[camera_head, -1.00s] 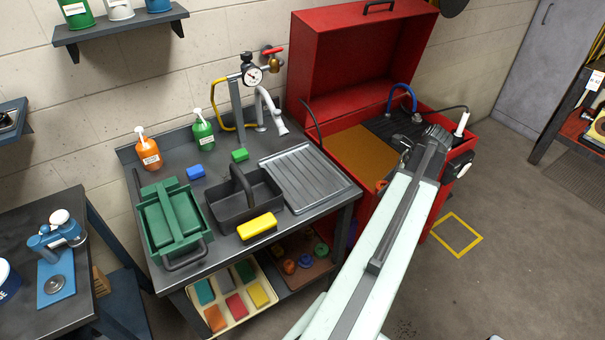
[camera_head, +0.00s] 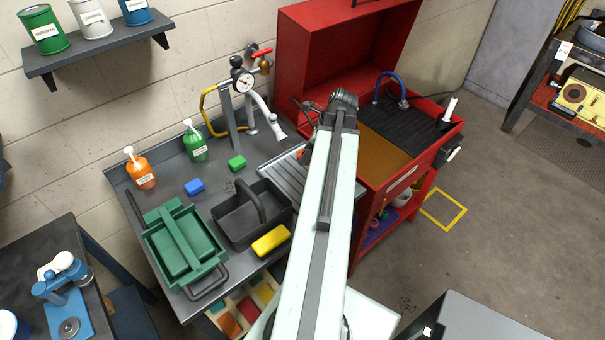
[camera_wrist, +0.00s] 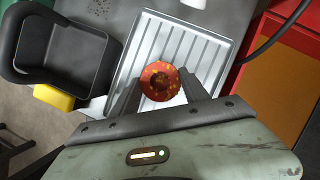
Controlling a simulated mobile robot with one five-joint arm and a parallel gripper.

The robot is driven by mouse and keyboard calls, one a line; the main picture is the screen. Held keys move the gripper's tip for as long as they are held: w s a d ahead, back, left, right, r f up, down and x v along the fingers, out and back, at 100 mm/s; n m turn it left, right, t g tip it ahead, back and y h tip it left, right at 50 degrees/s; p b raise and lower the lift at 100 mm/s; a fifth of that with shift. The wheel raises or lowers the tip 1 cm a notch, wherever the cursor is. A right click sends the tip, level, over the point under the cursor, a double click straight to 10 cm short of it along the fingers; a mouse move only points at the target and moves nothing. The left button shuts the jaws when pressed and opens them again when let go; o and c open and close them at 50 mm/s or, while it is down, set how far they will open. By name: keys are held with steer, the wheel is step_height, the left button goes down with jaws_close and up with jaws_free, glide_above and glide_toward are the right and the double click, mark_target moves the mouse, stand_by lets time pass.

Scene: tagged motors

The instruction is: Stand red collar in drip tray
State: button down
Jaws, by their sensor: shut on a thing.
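The red collar (camera_wrist: 161,77) is a speckled red-orange ring with a dark centre, seen end-on in the wrist view. My gripper (camera_wrist: 158,90) is shut on it, with a dark finger at each side. A small orange bit of the collar (camera_head: 302,153) shows beside my arm in the head view. The drip tray (camera_wrist: 213,47) is a grey ribbed tray directly behind the collar in the wrist view. In the head view the tray (camera_head: 284,172) is partly hidden by my arm. I cannot tell whether the collar touches the tray.
A dark caddy (camera_head: 240,222) and a yellow block (camera_head: 272,240) sit left of the tray. A gauge and white spout (camera_head: 268,118) stand behind it. The red parts washer (camera_head: 345,50) stands to the right. A green toolbox (camera_head: 180,245) is at the bench's left.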

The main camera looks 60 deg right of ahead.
mark_target(303, 178)
step_height(303, 178, down, 10)
steer(key=b, duration=0.9)
steer(key=shift+r, duration=0.2)
steer(key=shift+f, duration=0.1)
steer(key=c, duration=1)
jaws_free()
steer(key=shift+f, duration=0.1)
steer(key=o, duration=0.4)
steer(key=shift+o, duration=0.2)
